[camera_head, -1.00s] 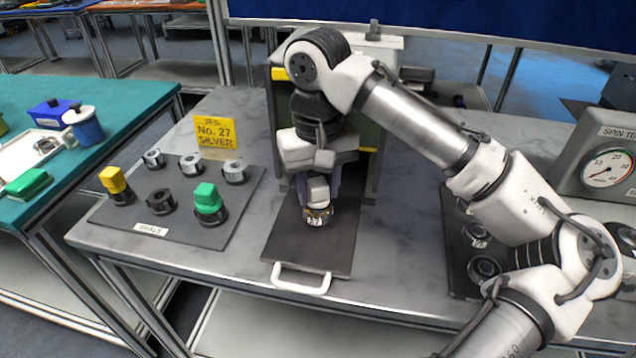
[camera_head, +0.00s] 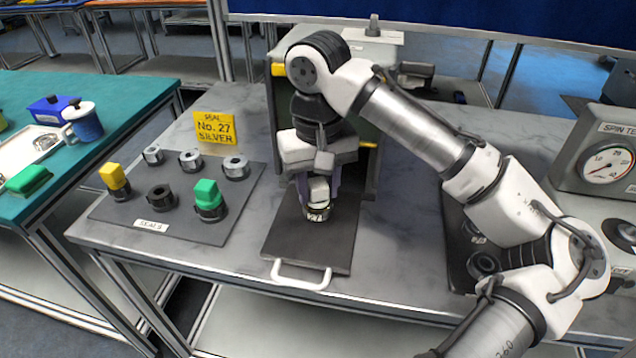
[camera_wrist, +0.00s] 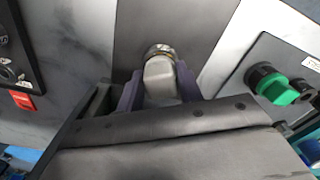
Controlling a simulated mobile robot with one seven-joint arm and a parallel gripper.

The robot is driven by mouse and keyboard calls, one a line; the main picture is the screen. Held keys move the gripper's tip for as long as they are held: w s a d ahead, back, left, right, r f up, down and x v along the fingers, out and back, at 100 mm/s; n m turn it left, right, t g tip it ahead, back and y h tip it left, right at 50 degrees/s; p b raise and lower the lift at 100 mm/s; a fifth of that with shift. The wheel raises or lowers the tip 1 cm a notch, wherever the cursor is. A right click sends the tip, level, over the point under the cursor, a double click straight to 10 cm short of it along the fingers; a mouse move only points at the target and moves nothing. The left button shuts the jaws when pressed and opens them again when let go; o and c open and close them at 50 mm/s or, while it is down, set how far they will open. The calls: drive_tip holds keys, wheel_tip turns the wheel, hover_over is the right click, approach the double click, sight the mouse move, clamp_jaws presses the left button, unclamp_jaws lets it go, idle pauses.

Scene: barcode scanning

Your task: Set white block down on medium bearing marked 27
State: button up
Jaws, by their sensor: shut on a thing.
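The white block (camera_head: 319,188) is between the fingers of my gripper (camera_head: 318,192), which is shut on it. The block also shows in the wrist view (camera_wrist: 160,78), with a purple-grey finger on each side. The bearing marked 27 (camera_head: 317,213) sits on the dark plate, directly under the block. In the wrist view the bearing (camera_wrist: 160,50) shows as a ring just beyond the block. The block looks to be touching the bearing or very close above it; I cannot tell which.
The dark plate (camera_head: 325,248) has a white handle (camera_head: 301,276) at its front. To the left, the seals mat (camera_head: 205,232) holds several rings, one green-topped (camera_head: 207,192) and one yellow-topped (camera_head: 114,176). A yellow sign (camera_head: 215,128) reads No. 27 silver. A gauge (camera_head: 604,165) stands at the right.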

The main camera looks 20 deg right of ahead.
drive_tip(key=shift+f, duration=0.2)
drive_tip(key=o, duration=1.1)
drive_tip(key=shift+o, duration=0.5)
drive_tip(key=shift+o, duration=1.4)
